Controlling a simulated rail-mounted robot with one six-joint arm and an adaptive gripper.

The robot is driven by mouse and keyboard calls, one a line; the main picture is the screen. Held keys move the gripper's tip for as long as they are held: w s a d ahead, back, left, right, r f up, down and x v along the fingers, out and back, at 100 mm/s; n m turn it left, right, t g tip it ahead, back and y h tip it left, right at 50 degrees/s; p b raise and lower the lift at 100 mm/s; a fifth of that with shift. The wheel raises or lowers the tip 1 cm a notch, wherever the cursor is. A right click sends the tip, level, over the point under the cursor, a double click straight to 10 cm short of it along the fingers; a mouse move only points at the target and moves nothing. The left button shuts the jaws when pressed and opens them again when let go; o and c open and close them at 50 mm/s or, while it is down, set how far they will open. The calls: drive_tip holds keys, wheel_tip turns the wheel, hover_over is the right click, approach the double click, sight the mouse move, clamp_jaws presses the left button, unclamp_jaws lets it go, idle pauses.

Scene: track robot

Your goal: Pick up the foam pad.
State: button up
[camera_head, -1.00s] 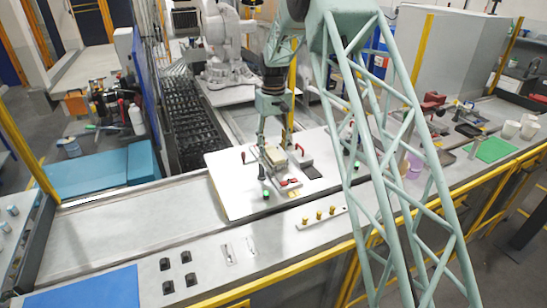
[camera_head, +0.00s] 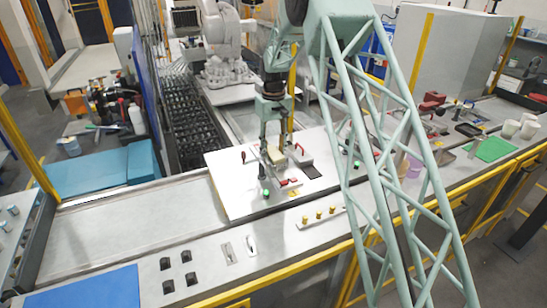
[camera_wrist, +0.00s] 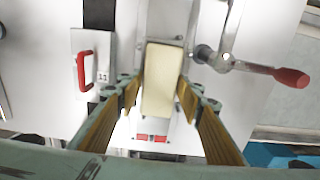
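The foam pad is a cream block (camera_wrist: 162,78) in the middle of the wrist view, between my two yellow-lined fingers. It also shows as a small pale block (camera_head: 276,154) on the white board in the head view. My gripper (camera_wrist: 160,88) points down, with one fingertip against each long side of the pad. It also shows over the board in the head view (camera_head: 273,148). Whether the pad is off the board cannot be told.
The white board (camera_head: 232,190) also carries a red-handled crank (camera_wrist: 250,65) right of the pad and a red handle (camera_wrist: 82,70) left of it in the wrist view. Yellow pegs (camera_head: 318,215) stand in front of the board.

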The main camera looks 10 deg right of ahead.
sight(273, 152)
drive_tip(key=c, duration=0.4)
drive_tip(key=shift+r, duration=0.1)
drive_tip(key=shift+r+b, duration=0.3)
drive_tip(key=shift+r, duration=4.6)
